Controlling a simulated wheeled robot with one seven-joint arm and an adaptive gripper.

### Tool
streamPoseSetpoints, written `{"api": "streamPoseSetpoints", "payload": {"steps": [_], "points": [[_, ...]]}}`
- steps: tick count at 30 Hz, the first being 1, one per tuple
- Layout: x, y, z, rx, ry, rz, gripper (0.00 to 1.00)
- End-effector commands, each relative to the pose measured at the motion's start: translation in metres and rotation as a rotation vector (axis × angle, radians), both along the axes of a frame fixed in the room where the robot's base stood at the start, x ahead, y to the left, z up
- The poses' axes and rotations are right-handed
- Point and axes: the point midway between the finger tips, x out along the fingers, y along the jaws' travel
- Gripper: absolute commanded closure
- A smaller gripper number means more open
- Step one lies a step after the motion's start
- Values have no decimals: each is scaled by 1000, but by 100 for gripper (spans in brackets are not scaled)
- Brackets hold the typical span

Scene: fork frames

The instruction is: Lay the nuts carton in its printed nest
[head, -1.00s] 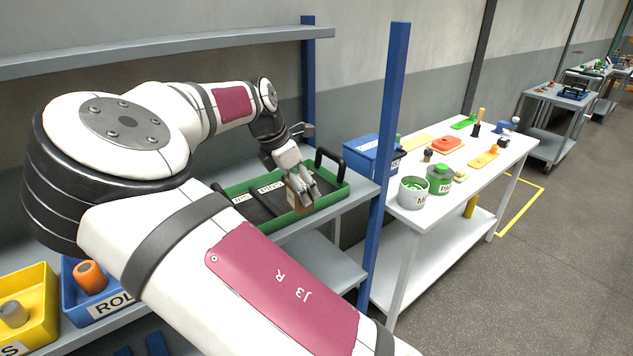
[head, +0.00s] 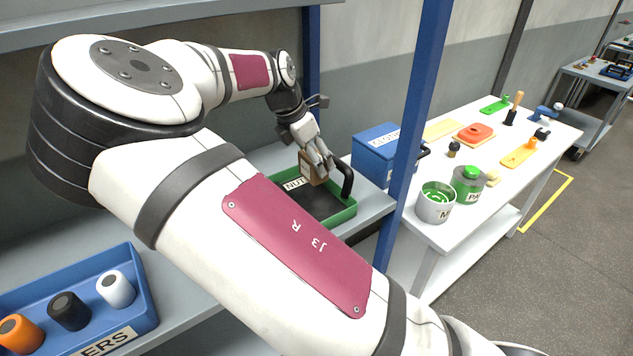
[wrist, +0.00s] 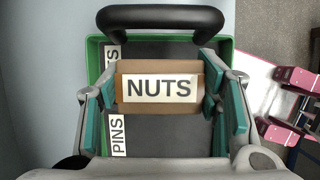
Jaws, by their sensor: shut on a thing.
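My gripper (head: 318,160) is shut on the nuts carton, a brown box (head: 311,167) with a white NUTS label. In the wrist view the carton (wrist: 198,80) sits between the two teal finger pads, its label facing the camera. The carton is over the green tray (head: 341,217), near its black handle (head: 347,180). The tray has a dark insert (wrist: 172,146) with white printed labels along its left side in the wrist view. One reads PINS (wrist: 117,135); another (wrist: 112,55) is partly covered. I cannot tell whether the carton touches the insert.
A blue bin (head: 378,160) stands to the right, behind the blue shelf post (head: 412,130). A white table (head: 470,235) with cans and tools is beyond. A blue tray (head: 142,285) with rollers is at front left. A shelf board (head: 160,18) runs overhead.

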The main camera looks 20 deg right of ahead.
Motion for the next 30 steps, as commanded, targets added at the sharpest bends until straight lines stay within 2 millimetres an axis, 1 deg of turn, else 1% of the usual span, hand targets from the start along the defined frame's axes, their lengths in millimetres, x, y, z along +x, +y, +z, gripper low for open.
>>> {"api": "streamPoseSetpoints", "payload": {"steps": [1,4,11,18,30], "points": [[-1,-1,-9,1,2,-2,76],[-1,-1,-24,0,1,-1,76],[0,0,-41,1,-1,-1,76],[0,0,-71,0,-1,-1,76],[0,0,-76,1,-2,-1,76]]}}
